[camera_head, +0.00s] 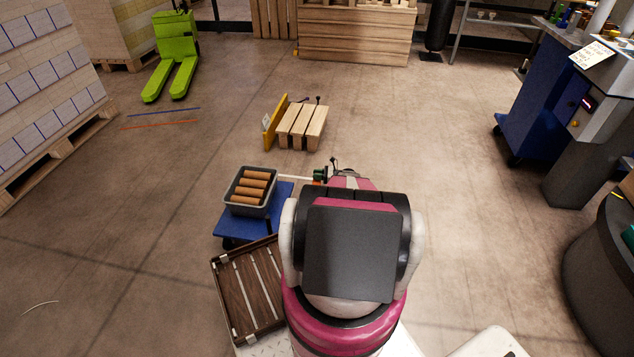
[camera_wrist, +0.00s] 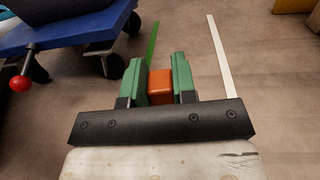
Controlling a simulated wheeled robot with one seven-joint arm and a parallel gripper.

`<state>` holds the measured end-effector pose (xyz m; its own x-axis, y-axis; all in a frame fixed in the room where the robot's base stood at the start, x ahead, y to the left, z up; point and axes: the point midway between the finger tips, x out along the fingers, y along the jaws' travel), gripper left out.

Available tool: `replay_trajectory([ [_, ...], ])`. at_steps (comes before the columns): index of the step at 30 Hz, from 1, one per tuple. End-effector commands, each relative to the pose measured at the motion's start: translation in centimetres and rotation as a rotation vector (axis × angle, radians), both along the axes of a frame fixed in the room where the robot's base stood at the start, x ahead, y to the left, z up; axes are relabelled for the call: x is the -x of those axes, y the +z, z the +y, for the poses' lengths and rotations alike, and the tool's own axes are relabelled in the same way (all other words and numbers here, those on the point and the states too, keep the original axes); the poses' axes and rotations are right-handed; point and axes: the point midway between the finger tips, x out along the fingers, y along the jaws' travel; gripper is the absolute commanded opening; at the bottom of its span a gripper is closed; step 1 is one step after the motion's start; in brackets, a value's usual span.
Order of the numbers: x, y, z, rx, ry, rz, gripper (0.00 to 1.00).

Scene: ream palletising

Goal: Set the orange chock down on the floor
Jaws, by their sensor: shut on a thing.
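The orange chock (camera_wrist: 160,87) shows in the wrist view as a small block between the two green finger pads of my gripper (camera_wrist: 159,80). The gripper is shut on it, with a pad against each side. The lower part of the chock is hidden behind the dark gripper bar. Bare brown floor (camera_wrist: 230,75) lies beyond the fingers. In the head view my gripper (camera_head: 320,174) is small and partly hidden by my arm, just right of the blue cart. The gap between chock and floor cannot be judged.
A blue cart (camera_head: 228,228) carrying a grey bin (camera_head: 242,209) of brown rolls stands close left; its wheels and a red knob (camera_wrist: 20,84) show in the wrist view. Green and white strips (camera_wrist: 223,50) lie on the floor. A slatted wooden stand (camera_head: 303,124) is ahead. Open floor lies right.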

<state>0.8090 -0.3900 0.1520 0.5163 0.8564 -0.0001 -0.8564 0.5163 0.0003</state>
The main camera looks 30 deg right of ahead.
Motion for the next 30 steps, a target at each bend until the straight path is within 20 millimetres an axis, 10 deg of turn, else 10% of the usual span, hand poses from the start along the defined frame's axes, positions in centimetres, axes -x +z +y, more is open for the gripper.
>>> replay_trajectory([
  [6,-1.4,3.0,1.9,0.001,-0.011,-0.003,0.00],
  [20,-8.4,3.3,11.7,-0.001,-0.097,-0.002,0.00],
  [30,-8.9,-0.7,12.2,-0.002,-0.105,0.001,0.00],
])
